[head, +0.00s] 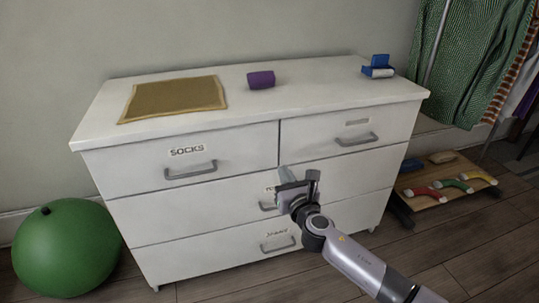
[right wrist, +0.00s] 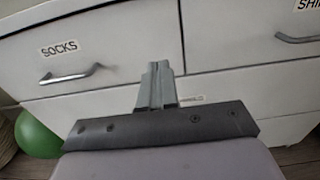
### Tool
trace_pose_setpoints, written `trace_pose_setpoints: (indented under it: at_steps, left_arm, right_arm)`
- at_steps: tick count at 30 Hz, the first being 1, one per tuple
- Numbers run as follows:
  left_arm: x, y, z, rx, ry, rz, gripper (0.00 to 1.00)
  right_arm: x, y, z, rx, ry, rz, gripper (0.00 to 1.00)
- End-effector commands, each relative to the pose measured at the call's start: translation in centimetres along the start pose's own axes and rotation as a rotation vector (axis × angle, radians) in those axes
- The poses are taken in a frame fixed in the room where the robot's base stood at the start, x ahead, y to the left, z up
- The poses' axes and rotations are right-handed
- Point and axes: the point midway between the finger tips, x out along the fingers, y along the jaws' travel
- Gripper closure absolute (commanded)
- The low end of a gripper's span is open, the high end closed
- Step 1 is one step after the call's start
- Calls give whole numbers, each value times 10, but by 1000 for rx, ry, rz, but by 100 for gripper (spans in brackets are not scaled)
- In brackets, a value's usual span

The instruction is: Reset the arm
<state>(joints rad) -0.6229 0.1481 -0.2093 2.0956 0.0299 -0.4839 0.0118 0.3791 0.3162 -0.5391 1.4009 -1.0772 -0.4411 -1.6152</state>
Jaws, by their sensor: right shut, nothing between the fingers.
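My right gripper (head: 298,178) is in front of the white dresser (head: 240,186), near the middle drawer, with its arm coming in from the lower right. In the right wrist view its two fingers (right wrist: 157,85) are together, with nothing between them. I cannot tell from the head view how far the fingers are from the drawer front. The gripper hides part of the middle drawer's handle and label. My left gripper is not in view.
The drawers look closed. On the dresser top are a tan mat (head: 175,99), a purple item (head: 261,79) and a blue item (head: 378,67). A green ball (head: 67,250) is at left. A low wooden rack (head: 437,200) and hanging clothes (head: 478,65) are at right.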

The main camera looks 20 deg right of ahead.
Motion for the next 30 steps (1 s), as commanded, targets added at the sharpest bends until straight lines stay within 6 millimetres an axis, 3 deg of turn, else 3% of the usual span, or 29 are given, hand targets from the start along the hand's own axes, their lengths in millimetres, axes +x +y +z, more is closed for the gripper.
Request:
trace_pose_setpoints:
  at_steps: [5,8,12,18,24,30]
  left_arm:
    - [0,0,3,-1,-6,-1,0]
    - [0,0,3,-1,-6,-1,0]
    - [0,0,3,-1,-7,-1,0]
    - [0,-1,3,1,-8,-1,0]
    - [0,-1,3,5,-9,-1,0]
    - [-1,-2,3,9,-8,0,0]
  right_arm:
    - [-7,2,-8,58,18,1,100]
    - [-25,7,-28,248,70,-2,100]
    - [-72,17,-69,729,195,-46,100]
    - [-151,30,-115,1500,357,-218,100]
    - [-228,38,-138,2203,437,-493,100]
    - [-287,41,-141,2738,418,-788,100]
